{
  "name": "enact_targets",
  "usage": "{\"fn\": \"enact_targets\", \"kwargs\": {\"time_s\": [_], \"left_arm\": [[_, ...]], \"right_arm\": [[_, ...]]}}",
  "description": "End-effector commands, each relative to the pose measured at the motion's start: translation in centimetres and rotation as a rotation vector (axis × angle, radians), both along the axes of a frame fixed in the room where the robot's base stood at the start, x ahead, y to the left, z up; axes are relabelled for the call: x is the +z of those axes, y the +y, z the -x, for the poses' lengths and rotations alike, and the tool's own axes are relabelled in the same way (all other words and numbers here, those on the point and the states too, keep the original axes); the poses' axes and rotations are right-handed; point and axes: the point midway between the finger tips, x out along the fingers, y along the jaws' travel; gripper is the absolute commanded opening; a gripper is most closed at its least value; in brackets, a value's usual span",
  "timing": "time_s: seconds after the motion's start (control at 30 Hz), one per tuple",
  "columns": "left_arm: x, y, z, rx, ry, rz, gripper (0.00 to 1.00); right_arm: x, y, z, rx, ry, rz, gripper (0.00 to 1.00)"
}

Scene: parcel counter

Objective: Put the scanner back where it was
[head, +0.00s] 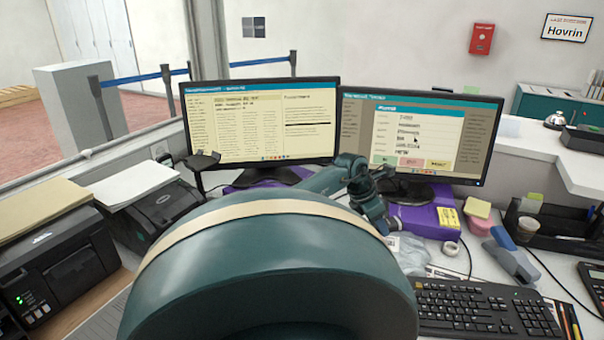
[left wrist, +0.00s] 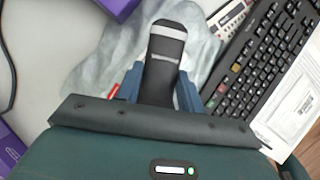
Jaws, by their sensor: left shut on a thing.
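My left gripper (left wrist: 161,82) is shut on a black scanner (left wrist: 166,52) with pale grey edges, held between its two blue fingers in the left wrist view. The scanner is over a crumpled clear plastic bag (left wrist: 100,62); I cannot tell how far above it. In the head view the left gripper (head: 381,220) is beside the purple box under the right monitor, and my own arm hides most of it and the scanner. A black stand (head: 202,161) with a small flat head rises left of the left monitor. The right gripper is not in view.
Two monitors, left (head: 262,122) and right (head: 425,135), stand at the back. A keyboard (head: 480,308) lies to the right, with a blue-grey stapler-like thing (head: 512,260) behind it. Purple boxes (head: 437,215) sit near the monitors. Printers (head: 62,262) stand at the left.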

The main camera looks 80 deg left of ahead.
Motion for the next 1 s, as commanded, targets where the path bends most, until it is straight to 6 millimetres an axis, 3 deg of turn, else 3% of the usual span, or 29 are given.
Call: {"fn": "enact_targets", "kwargs": {"time_s": [0.03, 0.2, 0.43, 0.53, 0.7, 1.0], "left_arm": [[0.1, 2.3, 1.8, 0.051, 0.01, -0.001, 0.1], [1.9, 9.2, 7.8, 0.211, 0.035, 0.003, 0.1], [5.7, 16.1, 15.0, 0.381, 0.067, 0.013, 0.1], [7.1, 17.8, 17.0, 0.426, 0.077, 0.018, 0.1], [7.8, 18.9, 18.4, 0.459, 0.083, 0.024, 0.1], [2.8, 19.0, 18.5, 0.464, 0.081, 0.025, 0.1]], "right_arm": [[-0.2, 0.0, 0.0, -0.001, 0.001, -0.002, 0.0], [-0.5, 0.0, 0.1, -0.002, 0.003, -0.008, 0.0], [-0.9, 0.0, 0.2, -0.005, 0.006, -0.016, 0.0], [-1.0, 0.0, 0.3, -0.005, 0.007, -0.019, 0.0], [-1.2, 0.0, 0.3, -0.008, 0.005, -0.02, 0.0], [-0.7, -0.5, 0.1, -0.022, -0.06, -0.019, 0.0]]}}
